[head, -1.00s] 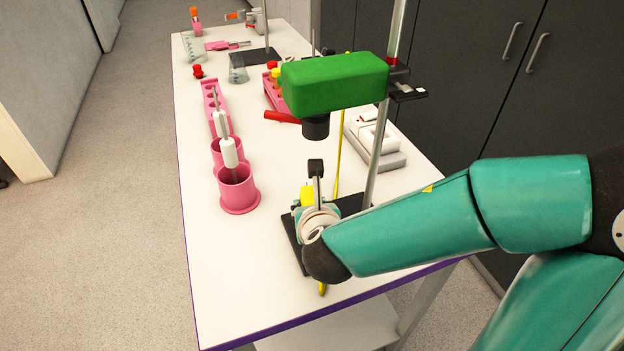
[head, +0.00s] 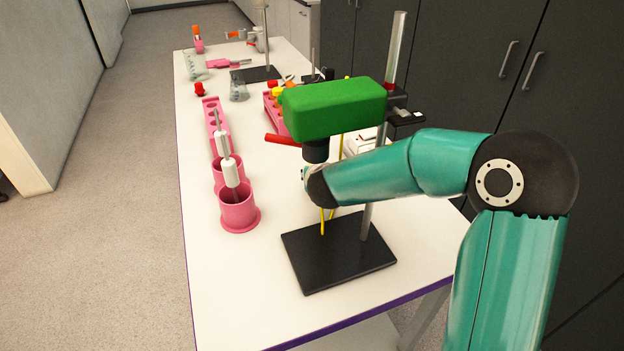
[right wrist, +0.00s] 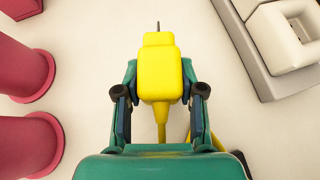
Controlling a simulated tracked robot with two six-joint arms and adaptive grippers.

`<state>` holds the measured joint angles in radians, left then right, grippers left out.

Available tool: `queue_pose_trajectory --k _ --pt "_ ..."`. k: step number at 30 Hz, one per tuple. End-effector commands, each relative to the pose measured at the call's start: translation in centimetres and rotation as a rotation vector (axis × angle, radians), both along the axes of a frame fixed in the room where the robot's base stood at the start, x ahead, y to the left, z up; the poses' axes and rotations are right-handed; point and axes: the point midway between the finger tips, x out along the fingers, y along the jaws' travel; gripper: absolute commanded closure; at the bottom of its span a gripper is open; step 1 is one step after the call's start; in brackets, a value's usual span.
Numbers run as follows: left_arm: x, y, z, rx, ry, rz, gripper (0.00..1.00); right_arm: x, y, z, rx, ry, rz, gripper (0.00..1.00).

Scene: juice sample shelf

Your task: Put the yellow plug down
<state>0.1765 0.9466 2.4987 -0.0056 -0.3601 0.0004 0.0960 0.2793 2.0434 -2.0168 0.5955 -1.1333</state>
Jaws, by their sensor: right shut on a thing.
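The yellow plug (right wrist: 160,75) is upright in the picture in the right wrist view, with a thin grey pin at its top and a yellow cord (right wrist: 161,122) below. My right gripper (right wrist: 160,92) is shut on it, one finger on each side. The plug is over the white table top (right wrist: 95,50); whether it touches the table is unclear. In the head view my wrist hides the gripper and the plug; a yellow cord (head: 322,222) shows beneath it, above the black stand base. My left gripper is not in view.
A stand with a green head (head: 335,108) and black base (head: 338,270) is close to my arm. Pink holders (head: 238,212) stand at left. A grey-white device (right wrist: 260,60) is at upper right in the wrist view. The front left table (head: 230,290) is clear.

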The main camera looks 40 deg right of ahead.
Motion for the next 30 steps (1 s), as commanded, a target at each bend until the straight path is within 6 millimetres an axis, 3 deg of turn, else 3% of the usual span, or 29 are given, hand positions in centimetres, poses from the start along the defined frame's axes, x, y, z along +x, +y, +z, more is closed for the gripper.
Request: queue_pose_trajectory --k 4,6,11,29,30 --pt "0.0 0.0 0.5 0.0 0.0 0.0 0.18 1.1 -0.7 0.1 -0.001 0.001 -0.002 1.0" --pt "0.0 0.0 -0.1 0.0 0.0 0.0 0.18 0.9 -0.5 -1.7 -0.001 0.006 0.001 1.0" --pt "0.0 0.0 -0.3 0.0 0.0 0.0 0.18 0.9 -0.6 -3.4 -0.001 0.002 0.0 1.0" --pt "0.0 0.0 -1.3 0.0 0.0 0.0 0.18 1.0 -0.4 -4.4 0.0 -0.001 0.001 1.0" --pt "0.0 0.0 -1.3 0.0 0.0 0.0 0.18 1.0 -0.4 -4.4 0.0 0.0 0.001 0.6"
